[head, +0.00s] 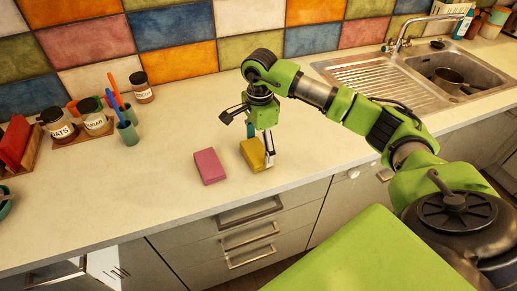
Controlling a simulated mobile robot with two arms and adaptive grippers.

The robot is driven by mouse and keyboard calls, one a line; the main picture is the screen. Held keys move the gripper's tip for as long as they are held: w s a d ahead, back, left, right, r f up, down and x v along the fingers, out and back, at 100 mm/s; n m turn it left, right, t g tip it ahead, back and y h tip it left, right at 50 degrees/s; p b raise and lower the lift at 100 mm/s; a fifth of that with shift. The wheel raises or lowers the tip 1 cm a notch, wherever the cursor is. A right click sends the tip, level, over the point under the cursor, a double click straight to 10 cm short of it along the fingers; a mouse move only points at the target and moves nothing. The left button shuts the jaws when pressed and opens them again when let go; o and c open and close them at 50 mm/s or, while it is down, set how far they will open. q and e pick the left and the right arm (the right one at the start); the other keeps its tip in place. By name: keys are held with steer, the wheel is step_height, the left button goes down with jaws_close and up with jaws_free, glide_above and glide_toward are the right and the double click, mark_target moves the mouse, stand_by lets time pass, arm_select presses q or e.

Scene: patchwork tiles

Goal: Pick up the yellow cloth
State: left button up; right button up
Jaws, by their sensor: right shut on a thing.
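The yellow cloth (250,154) is a thick, block-shaped yellow piece near the front edge of the counter, at the middle of the head view. My right gripper (255,143) comes down over it from above and is shut on it. One finger shows at the cloth's right side; the gripper body hides part of its top and far side. I cannot tell whether the cloth still touches the counter. My left gripper is not in view.
A pink block (209,166) lies just left of the cloth. A teal cup (127,132) with utensils and labelled jars (96,122) stand at the left. A sink (447,70) with a pot (447,80) is at the back right. The counter's (170,200) front left is clear.

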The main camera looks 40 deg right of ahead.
steer(key=shift+r, duration=0.35)
steer(key=s+r+b, duration=0.1)
steer(key=r, duration=0.1)
steer(key=s+a+r+b, duration=0.1)
steer(key=r, duration=0.1)
steer(key=s+a+r+b, duration=0.1)
steer(key=s+r, duration=0.1)
steer(key=r, duration=0.1)
steer(key=s+a+r, duration=0.4)
steer(key=s, duration=0.4)
steer(key=shift+s+r, duration=0.35)
steer(key=shift+r, duration=0.05)
